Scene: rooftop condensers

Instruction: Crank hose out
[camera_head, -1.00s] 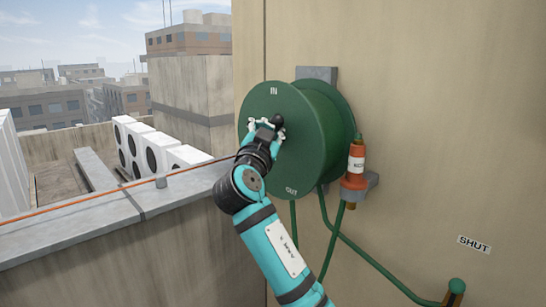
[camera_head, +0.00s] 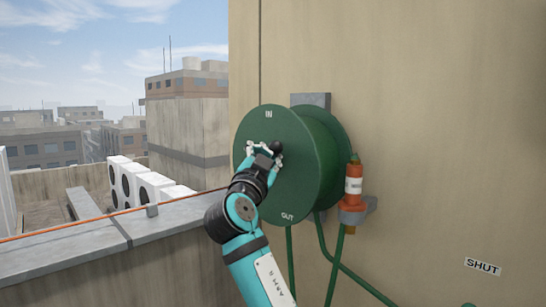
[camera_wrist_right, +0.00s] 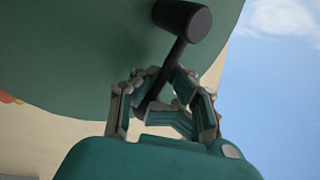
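The green hose reel (camera_head: 300,190) is mounted on the beige wall, with "IN" at the top of its face and "OUT" at the bottom. My right gripper (camera_head: 264,150) is at the reel's face, beside the crank's black knob (camera_head: 277,147). In the right wrist view, the black crank (camera_wrist_right: 170,65) passes between my right gripper's fingers (camera_wrist_right: 165,85), and its knob lies beyond the fingertips. The fingers are close around the rod, but I cannot tell whether they press on it. The green hose (camera_head: 327,250) hangs below the reel. My left gripper is not in view.
An orange and white nozzle (camera_head: 354,185) sits in a bracket right of the reel. A "SHUT" label (camera_head: 483,266) is on the wall at lower right. A parapet (camera_head: 110,235) with an orange line along it and white condenser units (camera_head: 140,185) are at left.

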